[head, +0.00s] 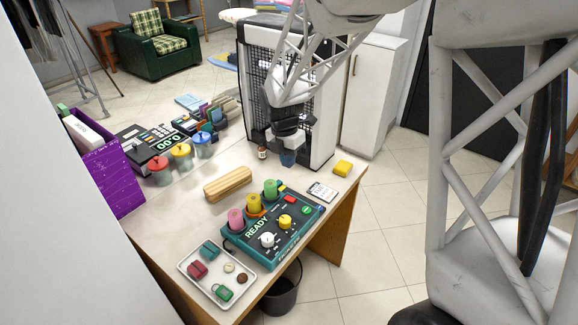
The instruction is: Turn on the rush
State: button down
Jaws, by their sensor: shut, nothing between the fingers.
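A teal control box (270,240) lies on the counter, lettered READY on its front part. On it are a yellow knob (285,221), a white knob (267,239), a red button (290,199) and a green round button (306,210). Pink (235,219), yellow (253,204) and green (270,189) cylinders stand along its far-left edge. I cannot read which control is the rush. My gripper (288,142) is shut, pointing down beyond the box near the counter's back right. Its fingertips are hard to make out; a small blue shape (288,158) shows just below it.
A card reader (322,191) and yellow sponge (343,168) are at the right. A white tray (238,297) with small items sits front left. Lidded jars (181,156) and a register (147,143) stand left.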

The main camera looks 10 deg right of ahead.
aim_at(290, 198)
jog(key=f, duration=0.8)
jog(key=s+d+f, duration=0.1)
jog(key=f, duration=0.4)
jog(key=shift+s, duration=0.1)
jog(key=shift+d+f, duration=0.1)
jog(key=shift+f, duration=0.05)
dwell(0.5)
jog(key=shift+w+a+r, duration=0.25)
jog(key=shift+w+a, duration=0.25)
jog(key=shift+a, duration=0.05)
jog(key=shift+r, duration=0.1)
notch_tip(290, 198, up, 14)
jog(key=w+a, duration=0.1)
jog(key=shift+w, duration=0.15)
dwell(0.8)
